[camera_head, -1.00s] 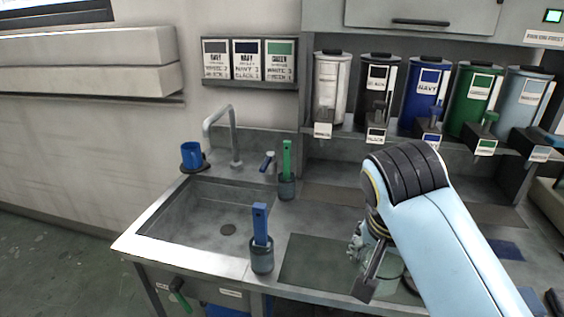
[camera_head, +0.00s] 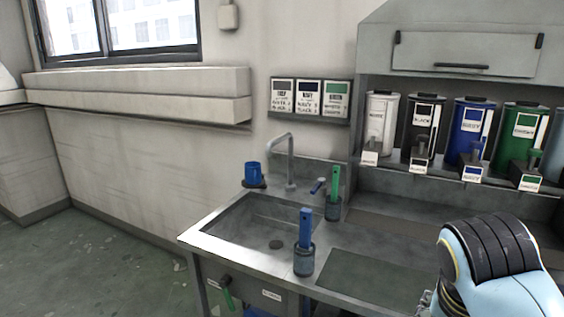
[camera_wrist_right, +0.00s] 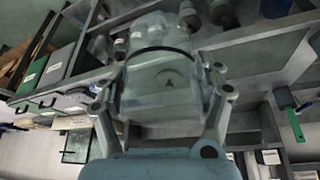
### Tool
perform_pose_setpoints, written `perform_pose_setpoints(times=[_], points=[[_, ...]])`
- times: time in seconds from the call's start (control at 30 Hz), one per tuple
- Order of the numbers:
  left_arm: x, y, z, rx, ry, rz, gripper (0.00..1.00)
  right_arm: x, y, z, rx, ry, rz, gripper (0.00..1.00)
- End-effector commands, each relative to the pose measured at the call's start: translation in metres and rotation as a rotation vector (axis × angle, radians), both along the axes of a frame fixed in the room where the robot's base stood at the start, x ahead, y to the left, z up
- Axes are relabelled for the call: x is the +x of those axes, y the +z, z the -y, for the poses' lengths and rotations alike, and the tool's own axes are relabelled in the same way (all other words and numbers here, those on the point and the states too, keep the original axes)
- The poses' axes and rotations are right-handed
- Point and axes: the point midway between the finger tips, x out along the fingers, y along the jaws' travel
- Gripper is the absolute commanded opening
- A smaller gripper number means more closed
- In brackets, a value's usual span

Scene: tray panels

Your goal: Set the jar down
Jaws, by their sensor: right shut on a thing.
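The jar (camera_wrist_right: 158,88) is a clear, greyish vessel with a dark band near its far end, seen in the right wrist view. My right gripper (camera_wrist_right: 166,75) is shut on it, with one finger on each side. In the head view my right arm comes in at the lower right, and the jar is out of sight there. I cannot tell whether the jar touches a surface. A dark flat mat (camera_head: 375,273) lies on the counter left of my arm. My left gripper is not in view.
The sink (camera_head: 262,225) has a tap and a blue mug (camera_head: 252,173) behind it. Two dark holders with a blue brush (camera_head: 305,229) and a green brush (camera_head: 335,184) stand right of it. Several colour dispensers (camera_head: 468,130) line the back. The mat looks bare.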

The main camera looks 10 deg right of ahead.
Motion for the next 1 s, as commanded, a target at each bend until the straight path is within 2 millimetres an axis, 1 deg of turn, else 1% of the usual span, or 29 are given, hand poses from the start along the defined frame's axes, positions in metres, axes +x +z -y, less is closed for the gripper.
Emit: perform_pose_setpoints(times=[0.03, 0.13, 0.23, 0.3, 0.4, 0.5, 0.6, 0.73, 1.0], points=[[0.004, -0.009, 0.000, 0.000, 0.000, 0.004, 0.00, 0.000, -0.009, 0.000, 0.000, 0.000, 0.000, 0.27], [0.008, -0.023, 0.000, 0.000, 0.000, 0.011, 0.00, -0.001, -0.024, 0.000, -0.001, 0.000, -0.001, 0.27], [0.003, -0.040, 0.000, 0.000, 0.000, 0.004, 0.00, -0.001, -0.041, 0.000, -0.001, 0.000, -0.002, 0.27], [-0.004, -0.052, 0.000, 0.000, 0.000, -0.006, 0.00, -0.001, -0.053, 0.000, 0.000, 0.000, -0.004, 0.27], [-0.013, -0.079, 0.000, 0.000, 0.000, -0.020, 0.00, -0.002, -0.080, 0.000, 0.000, 0.000, -0.007, 0.27], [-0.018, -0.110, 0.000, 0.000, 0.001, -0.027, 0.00, -0.003, -0.113, 0.000, 0.000, 0.000, -0.011, 0.27], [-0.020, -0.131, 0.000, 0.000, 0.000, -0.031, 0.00, -0.004, -0.136, 0.000, 0.000, 0.000, -0.016, 0.27], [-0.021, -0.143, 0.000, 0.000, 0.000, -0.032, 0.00, -0.004, -0.148, 0.000, 0.000, 0.000, -0.018, 0.27], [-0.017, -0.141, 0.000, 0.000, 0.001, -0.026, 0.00, -0.004, -0.146, 0.000, -0.001, 0.001, -0.017, 0.27]])
